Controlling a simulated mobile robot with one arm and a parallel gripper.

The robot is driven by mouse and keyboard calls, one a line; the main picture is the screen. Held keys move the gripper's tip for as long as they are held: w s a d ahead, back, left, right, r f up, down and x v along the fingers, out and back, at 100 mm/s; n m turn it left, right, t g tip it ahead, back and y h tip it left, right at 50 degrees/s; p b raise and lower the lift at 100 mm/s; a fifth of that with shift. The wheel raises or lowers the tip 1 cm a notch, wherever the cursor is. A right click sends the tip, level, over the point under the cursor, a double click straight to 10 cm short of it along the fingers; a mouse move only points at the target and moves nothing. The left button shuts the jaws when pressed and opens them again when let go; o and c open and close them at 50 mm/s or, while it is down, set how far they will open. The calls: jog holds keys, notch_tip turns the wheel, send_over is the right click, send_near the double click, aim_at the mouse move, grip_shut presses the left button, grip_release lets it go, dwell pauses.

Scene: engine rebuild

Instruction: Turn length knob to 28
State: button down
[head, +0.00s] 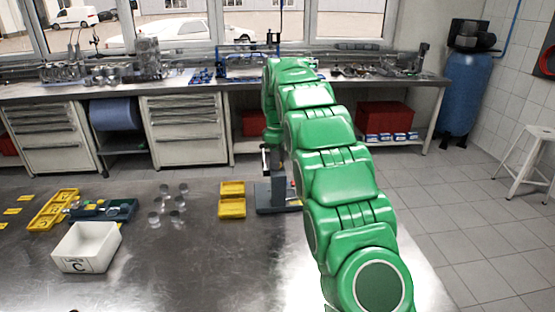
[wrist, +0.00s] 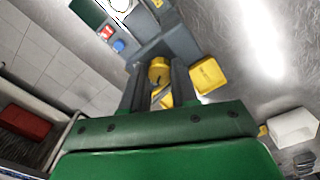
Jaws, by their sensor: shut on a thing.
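In the wrist view, a yellow knob (wrist: 159,66) sits on the grey body of a bench machine (wrist: 180,42). My gripper (wrist: 157,75) has its two dark fingers on either side of the knob and is shut on it. The knob's marks and setting cannot be read. A red and a blue button (wrist: 118,46) show on the machine at the left. In the head view, the grey machine (head: 268,198) stands on the metal table, partly hidden by my green arm. My gripper and the knob are mostly hidden there.
Two yellow trays (head: 232,207) lie just left of the machine. Several small metal cylinders (head: 154,217) stand farther left. A white box (head: 88,247) marked C is at the front left, near a yellow tray (head: 53,209). The table's front middle is clear.

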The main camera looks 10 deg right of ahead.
jog(key=shift+r+n, duration=0.1)
jog(key=shift+n, duration=1)
jog(key=c, duration=0.9)
grip_release()
jog(key=shift+o, duration=0.2)
jog(key=shift+r, duration=3.85)
